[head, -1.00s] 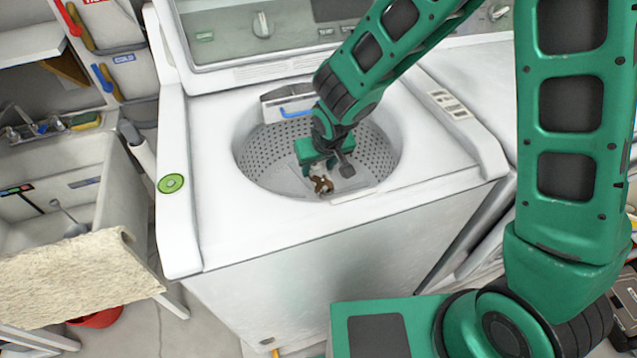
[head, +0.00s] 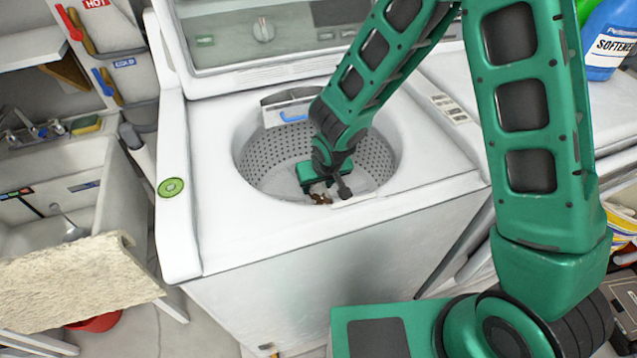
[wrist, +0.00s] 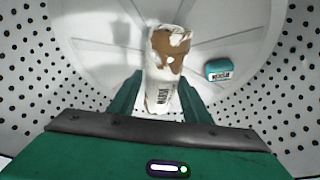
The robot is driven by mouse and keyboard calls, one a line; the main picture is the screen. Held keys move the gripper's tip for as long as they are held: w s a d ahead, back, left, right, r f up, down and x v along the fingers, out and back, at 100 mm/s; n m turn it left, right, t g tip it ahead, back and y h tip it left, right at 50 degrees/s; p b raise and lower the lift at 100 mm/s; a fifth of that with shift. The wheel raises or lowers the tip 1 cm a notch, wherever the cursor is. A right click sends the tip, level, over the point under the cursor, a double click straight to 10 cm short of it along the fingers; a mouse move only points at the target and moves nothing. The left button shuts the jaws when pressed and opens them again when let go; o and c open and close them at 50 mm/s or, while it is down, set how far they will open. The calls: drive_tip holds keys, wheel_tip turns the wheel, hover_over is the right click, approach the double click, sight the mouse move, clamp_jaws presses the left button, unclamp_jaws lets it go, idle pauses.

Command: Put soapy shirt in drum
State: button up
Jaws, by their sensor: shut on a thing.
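The drum (head: 275,157) is the open, perforated tub of the white top-loading washer. My gripper (head: 325,186) is inside it, pointing down. A small brown and white bundle with printed lettering, which I take as the soapy shirt (head: 320,198), is at my fingertips. In the wrist view my gripper (wrist: 160,98) is shut on the shirt (wrist: 166,50), with one finger on each side. The drum floor (wrist: 115,58) lies behind the shirt. I cannot tell whether the shirt touches it.
A small teal labelled item (wrist: 218,69) lies on the drum floor to the right of the shirt. The washer's white top (head: 215,220) surrounds the opening. A sink (head: 60,170) stands at the left, and a blue softener bottle (head: 610,42) at the upper right.

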drive_tip(key=shift+f, duration=0.45)
drive_tip(key=o, duration=1.3)
drive_tip(key=shift+c, duration=0.2)
drive_tip(key=shift+r, duration=0.1)
drive_tip(key=shift+r, duration=0.25)
drive_tip(key=v, duration=1.2)
drive_tip(key=shift+r, duration=0.25)
drive_tip(key=shift+s+d+r, duration=0.1)
